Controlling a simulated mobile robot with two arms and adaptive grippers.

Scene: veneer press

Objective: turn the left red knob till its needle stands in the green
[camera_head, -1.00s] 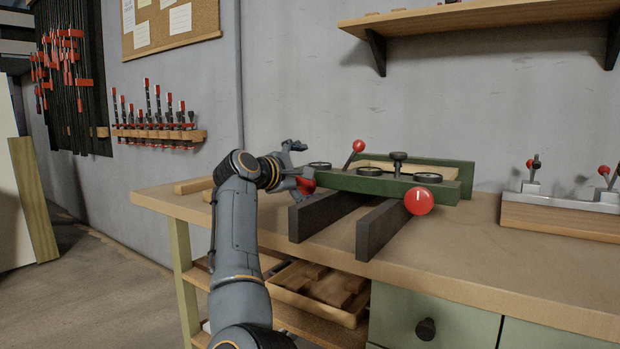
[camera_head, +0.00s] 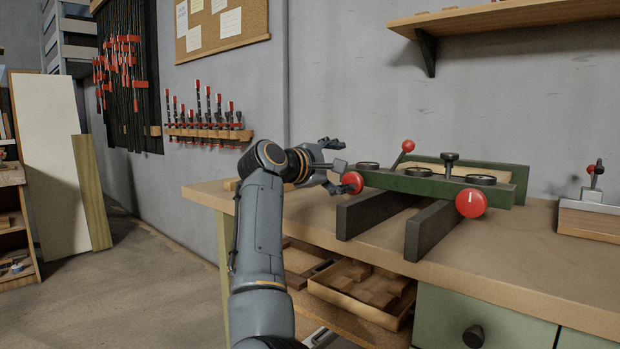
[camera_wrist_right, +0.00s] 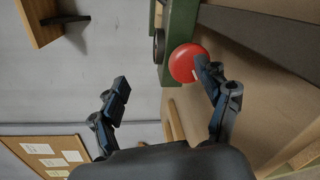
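The press (camera_head: 430,182) has a green frame and stands on the bench. Its left red knob (camera_head: 353,182) is on the front left corner, partly covered by a finger; the knob also shows in the right wrist view (camera_wrist_right: 184,62). A right red knob (camera_head: 471,203) has a white mark. Two round dials, left (camera_head: 368,166) and right (camera_head: 480,180), lie on top; their needles cannot be read. My right gripper (camera_head: 334,170) is open and empty just left of the left knob. In the wrist view one finger overlaps the knob's edge. My left gripper is out of view.
Two dark rails (camera_head: 432,229) stick out from the press's front. A red-balled lever (camera_head: 404,152) stands behind the left dial. The bench top (camera_head: 500,252) is clear in front. A tray of wooden blocks (camera_head: 362,293) sits on the shelf below.

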